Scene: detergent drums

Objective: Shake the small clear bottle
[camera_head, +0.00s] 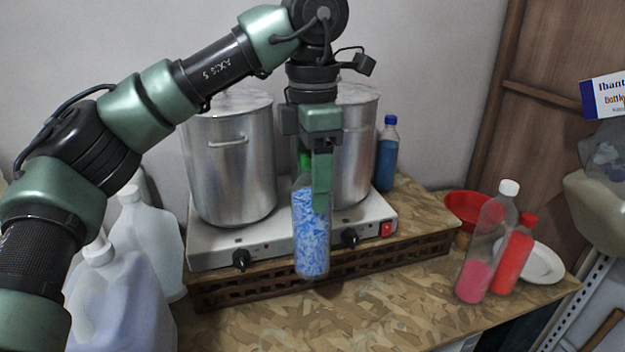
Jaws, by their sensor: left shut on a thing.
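My left gripper (317,178) reaches down from above in the middle of the head view. It is shut on a small clear bottle (311,235) with a green cap and blue-and-white contents. The bottle hangs about upright in front of the white two-burner stove. The cap is partly hidden behind the gripper fingers. I cannot tell exactly how far the bottle's base is from the counter. My right gripper is not in view.
Two steel pots (230,165) stand on the stove (215,253). A blue bottle (386,155) is behind right. Pink (475,275) and red (512,260) bottles, a red bowl (466,212) and a white plate (545,262) are at right. Jugs (115,300) crowd the left. The front counter (370,320) is clear.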

